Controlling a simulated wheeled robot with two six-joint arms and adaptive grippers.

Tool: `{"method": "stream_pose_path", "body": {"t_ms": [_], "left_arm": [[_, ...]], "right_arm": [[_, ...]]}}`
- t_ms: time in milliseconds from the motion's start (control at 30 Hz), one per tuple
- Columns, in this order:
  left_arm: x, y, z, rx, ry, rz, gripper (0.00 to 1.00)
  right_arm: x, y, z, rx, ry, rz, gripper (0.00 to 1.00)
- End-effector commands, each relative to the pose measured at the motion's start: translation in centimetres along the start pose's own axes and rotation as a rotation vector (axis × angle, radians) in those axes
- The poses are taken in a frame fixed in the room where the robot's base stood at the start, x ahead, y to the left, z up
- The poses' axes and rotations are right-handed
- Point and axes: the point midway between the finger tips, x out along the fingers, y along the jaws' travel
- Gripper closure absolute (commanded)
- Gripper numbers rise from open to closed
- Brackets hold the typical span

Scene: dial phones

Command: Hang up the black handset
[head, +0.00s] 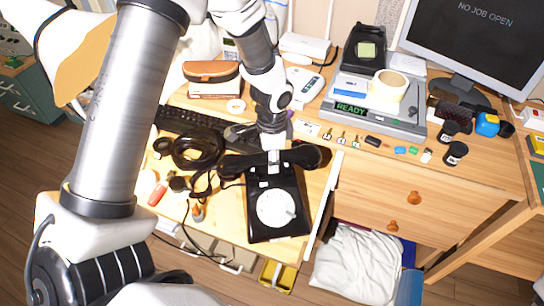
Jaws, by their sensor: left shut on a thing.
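The black handset (308,156) lies across the upper end of the black dial phone (291,231), at or just above its cradle; I cannot tell whether it touches. The phone's white dial (275,208) faces up. My left gripper (273,163) is shut on the middle of the handset, from above. The gripper and handset hide most of the cradle. A black cord runs down on the left side of the phone. My right gripper is not in view.
A coiled black cable (197,150) and a keyboard (178,122) lie to the left. A monitor (484,38) is at the far right. The phone is close to the table's front edge.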

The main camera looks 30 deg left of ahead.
Motion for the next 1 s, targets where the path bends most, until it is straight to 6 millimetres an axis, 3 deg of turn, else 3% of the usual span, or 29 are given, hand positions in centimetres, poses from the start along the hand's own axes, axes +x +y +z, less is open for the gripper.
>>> {"method": "stream_pose_path", "body": {"t_ms": [1000], "left_arm": [[-0.02, 0.03, 0.01, 0.000, 0.001, -0.001, 1.00]], "right_arm": [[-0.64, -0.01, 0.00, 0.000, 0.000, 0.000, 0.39]]}}
